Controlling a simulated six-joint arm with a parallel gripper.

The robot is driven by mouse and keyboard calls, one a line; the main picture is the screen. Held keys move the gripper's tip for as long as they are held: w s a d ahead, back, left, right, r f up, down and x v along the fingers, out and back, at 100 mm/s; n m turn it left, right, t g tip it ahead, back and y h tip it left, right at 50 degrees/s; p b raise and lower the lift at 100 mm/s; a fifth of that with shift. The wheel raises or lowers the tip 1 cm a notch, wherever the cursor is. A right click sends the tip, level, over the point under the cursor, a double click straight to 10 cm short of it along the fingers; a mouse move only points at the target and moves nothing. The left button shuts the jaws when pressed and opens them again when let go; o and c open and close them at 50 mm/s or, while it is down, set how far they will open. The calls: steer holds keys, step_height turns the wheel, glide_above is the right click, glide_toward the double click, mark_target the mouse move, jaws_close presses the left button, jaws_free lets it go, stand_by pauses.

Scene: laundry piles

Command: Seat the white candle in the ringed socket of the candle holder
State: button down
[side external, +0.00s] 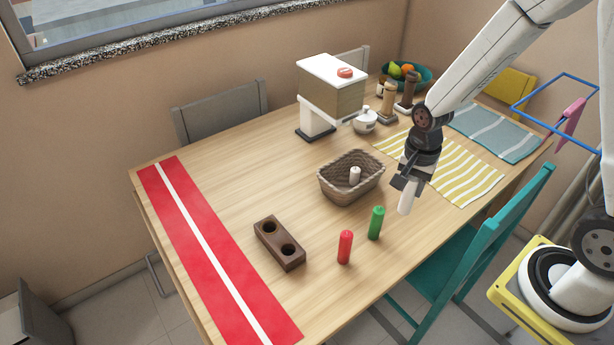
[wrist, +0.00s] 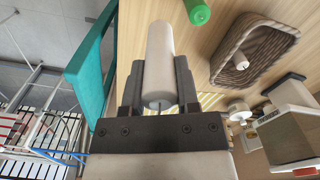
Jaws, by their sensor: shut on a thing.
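My gripper (side external: 407,186) is shut on a white candle (side external: 406,203), held above the table to the right of the green candle. In the wrist view the white candle (wrist: 159,55) sits between the two fingers (wrist: 158,88), its far end sticking out past them. The dark brown candle holder (side external: 265,239) lies on the table to the left of the gripper, well apart from it. It has two round sockets, both empty; I cannot tell which is ringed. The holder is not in the wrist view.
A red candle (side external: 345,247) and a green candle (side external: 376,223) stand between gripper and holder. A wicker basket (side external: 337,191) with a small white piece (side external: 355,175) stands behind them. A red runner (side external: 205,253) lies left. A teal chair (side external: 484,240) stands at the near edge.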

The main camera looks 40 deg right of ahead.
steer(key=w+a+n, duration=0.4)
steer(key=a+n, duration=0.1)
steer(key=a, duration=0.4)
steer(key=w+a+r+n, duration=0.1)
steer(key=w+a+n, duration=0.3)
steer(key=a, duration=0.6)
steer(key=shift+r+n, duration=0.15)
steer(key=shift+n, duration=0.65)
steer(key=shift+w+a, duration=0.1)
steer(key=shift+a, duration=0.05)
steer(key=w+a+f, duration=0.4)
steer(key=w+f, duration=0.5)
steer(key=w, duration=0.3)
steer(key=shift+w+f, duration=0.15)
steer(key=shift+w, duration=0.2)
steer(key=shift+f, duration=0.1)
steer(key=shift+w+f, duration=0.2)
steer(key=shift+f, duration=1.55)
